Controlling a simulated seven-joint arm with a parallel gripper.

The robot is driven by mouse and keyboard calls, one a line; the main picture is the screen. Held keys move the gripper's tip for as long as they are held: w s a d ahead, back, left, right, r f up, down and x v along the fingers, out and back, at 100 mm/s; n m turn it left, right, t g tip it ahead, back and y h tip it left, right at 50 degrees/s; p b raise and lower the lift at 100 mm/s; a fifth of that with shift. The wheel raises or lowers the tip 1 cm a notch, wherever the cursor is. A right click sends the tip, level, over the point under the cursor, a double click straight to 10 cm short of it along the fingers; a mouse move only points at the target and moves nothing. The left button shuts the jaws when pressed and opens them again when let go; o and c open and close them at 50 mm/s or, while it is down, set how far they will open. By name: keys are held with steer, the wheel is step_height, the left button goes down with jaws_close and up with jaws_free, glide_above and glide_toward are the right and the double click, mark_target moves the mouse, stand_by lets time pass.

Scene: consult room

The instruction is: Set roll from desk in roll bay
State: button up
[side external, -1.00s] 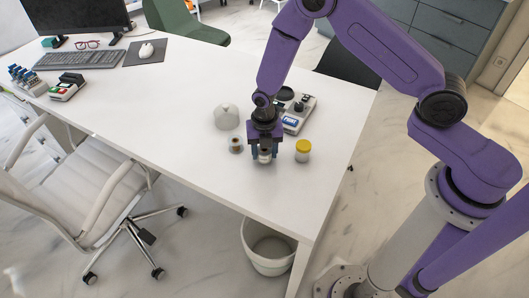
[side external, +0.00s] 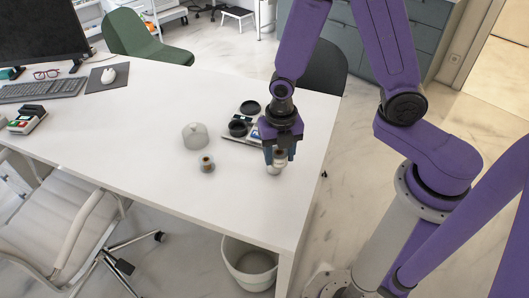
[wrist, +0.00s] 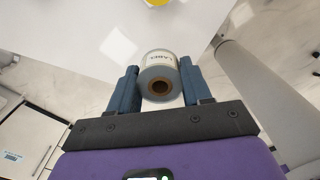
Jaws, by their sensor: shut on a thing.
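My gripper (side external: 279,150) is shut on a label roll (side external: 281,158) and holds it over the desk (side external: 140,120) near its right end. In the wrist view, the roll (wrist: 160,58) sits between the two fingers (wrist: 160,84), its brown core facing the camera and print on its side. A label printer (side external: 257,133) lies behind and left of my gripper, partly hidden by it. A dark round part (side external: 238,128) on it looks like the roll bay, but I cannot be sure.
A second small roll (side external: 207,164) and a pale dome (side external: 196,137) stand left of my gripper. A bin (side external: 248,264) stands below the desk.

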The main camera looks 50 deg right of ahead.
steer(key=shift+s+r, duration=0.15)
steer(key=shift+s, duration=0.1)
steer(key=w+d+m, duration=0.1)
steer(key=w+m, duration=0.3)
steer(key=w, duration=0.7)
steer(key=m, duration=0.9)
glide_above(251, 108)
step_height(251, 108, down, 3)
steer(key=shift+a+f, duration=0.1)
steer(key=shift+f, duration=1.95)
steer(key=shift+f, duration=0.7)
steer(key=shift+f, duration=0.5)
